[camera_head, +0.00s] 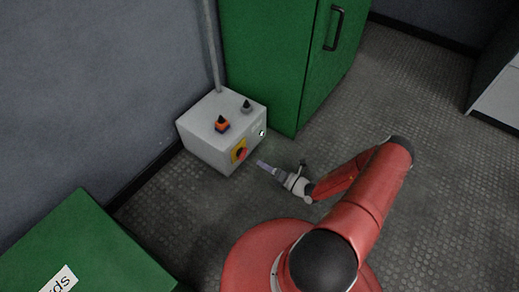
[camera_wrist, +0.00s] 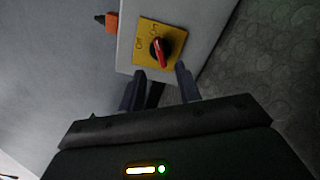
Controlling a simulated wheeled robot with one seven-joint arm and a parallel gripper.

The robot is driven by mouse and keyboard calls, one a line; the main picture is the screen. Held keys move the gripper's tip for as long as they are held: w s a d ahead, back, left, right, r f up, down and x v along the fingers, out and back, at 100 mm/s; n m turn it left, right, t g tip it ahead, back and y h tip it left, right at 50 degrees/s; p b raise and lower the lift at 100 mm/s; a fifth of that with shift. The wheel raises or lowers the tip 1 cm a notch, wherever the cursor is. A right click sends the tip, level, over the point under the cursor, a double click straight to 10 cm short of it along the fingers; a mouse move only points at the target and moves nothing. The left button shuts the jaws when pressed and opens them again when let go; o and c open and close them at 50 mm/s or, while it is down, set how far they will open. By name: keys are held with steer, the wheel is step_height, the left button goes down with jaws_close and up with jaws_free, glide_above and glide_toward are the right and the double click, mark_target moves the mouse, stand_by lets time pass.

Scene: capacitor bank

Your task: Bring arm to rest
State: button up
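My arm reaches from its red base toward a grey control box, bent at the elbow. My gripper (camera_head: 262,165) is just in front of the box's front face in the head view. In the wrist view my gripper (camera_wrist: 162,78) has its two fingers apart, with nothing seen between the tips. A red rotary switch (camera_wrist: 158,51) on a yellow plate marked Off and On lies just beyond the fingertips. The switch also shows in the head view (camera_head: 240,152). Its handle looks roughly in line with the On mark.
The grey control box (camera_head: 205,150) stands against the wall, with an orange-based switch (camera_head: 221,124) and a grey-based switch (camera_head: 246,107) on top. A green cabinet (camera_head: 268,60) is behind it. Another green box (camera_head: 85,245) is at lower left. Floor to the right is clear.

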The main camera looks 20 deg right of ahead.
steer(key=s+a+r+n+g+p, duration=0.2)
steer(key=r+n+g, duration=0.3)
steer(key=r+n, duration=0.4)
steer(key=s+a+r+n+g+p, duration=0.1)
steer(key=s+a+r+n+g, duration=0.1)
steer(key=r+n+g, duration=0.65)
steer(key=s+a+r+n+g+p, duration=0.1)
steer(key=a+r+n+p, duration=0.1)
steer(key=r+n, duration=0.75)
steer(key=s+r+n+t+h+p, duration=0.2)
steer(key=s+r+n+h, duration=0.3)
steer(key=r, duration=1)
steer(key=s+r+n+t+h+p, duration=0.3)
steer(key=s+r+n+h, duration=0.2)
steer(key=s+r+n, duration=0.4)
steer(key=shift+s+d+r+h, duration=0.15)
steer(key=shift+s+r+h, duration=0.15)
steer(key=shift+s+r, duration=1.95)
steer(key=shift+w+r+t, duration=0.25)
steer(key=shift+w+r, duration=0.4)
